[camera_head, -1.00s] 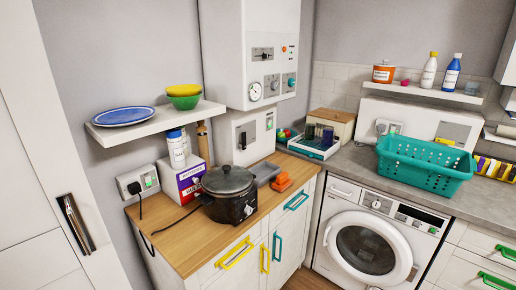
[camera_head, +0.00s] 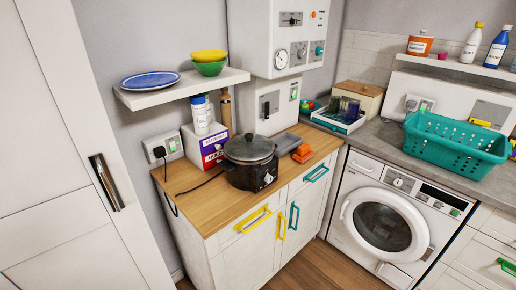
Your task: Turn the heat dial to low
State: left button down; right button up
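A black slow cooker (camera_head: 242,175) with a dark lid (camera_head: 249,148) stands on the wooden counter (camera_head: 205,208). A small dial with pale markings (camera_head: 268,179) is on its front, facing right and toward me. The dial is too small to read its setting. Neither of my grippers is in view, and nothing touches the cooker.
A shelf (camera_head: 185,92) overhangs the counter's left. A wall socket (camera_head: 162,147) has a black plug. A washing machine (camera_head: 385,220) stands at right.

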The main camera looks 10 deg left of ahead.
aim_at(269, 179)
jog(key=z, duration=1.6)
jog(key=i, duration=2.8)
jog(key=u, duration=2.8)
